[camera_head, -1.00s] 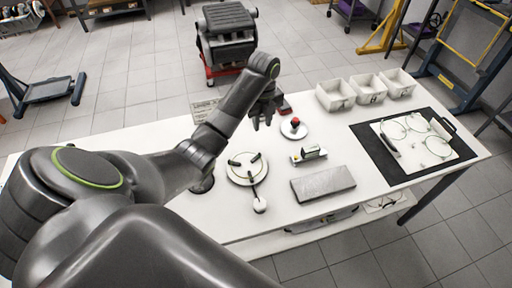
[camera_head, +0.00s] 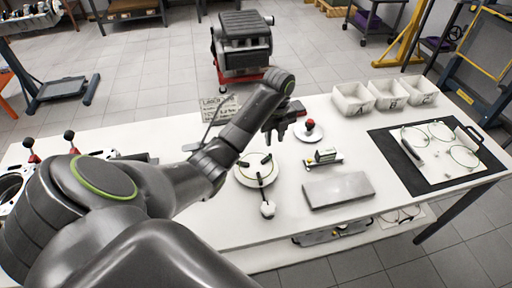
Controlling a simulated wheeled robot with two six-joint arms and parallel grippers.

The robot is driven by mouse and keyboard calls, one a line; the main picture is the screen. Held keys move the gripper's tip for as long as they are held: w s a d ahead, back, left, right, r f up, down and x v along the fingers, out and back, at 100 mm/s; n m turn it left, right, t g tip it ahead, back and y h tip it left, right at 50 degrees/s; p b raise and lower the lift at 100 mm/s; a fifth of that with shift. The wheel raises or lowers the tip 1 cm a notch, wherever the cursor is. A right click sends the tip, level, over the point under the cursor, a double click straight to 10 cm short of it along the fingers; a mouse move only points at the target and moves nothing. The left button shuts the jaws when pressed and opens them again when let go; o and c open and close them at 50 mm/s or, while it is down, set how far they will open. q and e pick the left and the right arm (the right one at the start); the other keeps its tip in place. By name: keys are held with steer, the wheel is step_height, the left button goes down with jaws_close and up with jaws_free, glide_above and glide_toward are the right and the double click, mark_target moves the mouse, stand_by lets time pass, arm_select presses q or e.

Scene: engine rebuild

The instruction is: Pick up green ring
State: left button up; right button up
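Several thin greenish rings lie on a white sheet on the black mat (camera_head: 384,148) at the table's right. One ring (camera_head: 415,146) is at the left, one ring (camera_head: 441,122) at the back and one ring (camera_head: 464,166) at the front right. Which one the task means I cannot tell. My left gripper (camera_head: 273,138) hangs above the table's middle, far left of the mat. Its fingers look apart, with nothing seen between them. My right gripper is out of view.
Bins A (camera_head: 352,110), B (camera_head: 386,105) and C (camera_head: 421,101) stand at the back right. A round fixture (camera_head: 256,181), a red-knobbed disc (camera_head: 309,137), a small gauge-like tool (camera_head: 323,166) and a grey block (camera_head: 338,203) occupy the middle. Engine parts (camera_head: 12,186) stand at the left.

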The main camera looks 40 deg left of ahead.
mark_target(271, 160)
arm_select(q)
steer(key=shift+f+b, duration=1.45)
steer(key=shift+f, duration=0.45)
steer(key=shift+a+f+b, duration=0.1)
steer(key=shift+f+b, duration=0.3)
steer(key=shift+b, duration=0.05)
step_height(271, 160, down, 3)
steer(key=shift+a+f+b, duration=0.15)
steer(key=shift+f+b, duration=0.05)
steer(key=shift+b, duration=0.75)
steer(key=shift+f, duration=0.4)
jaws_close()
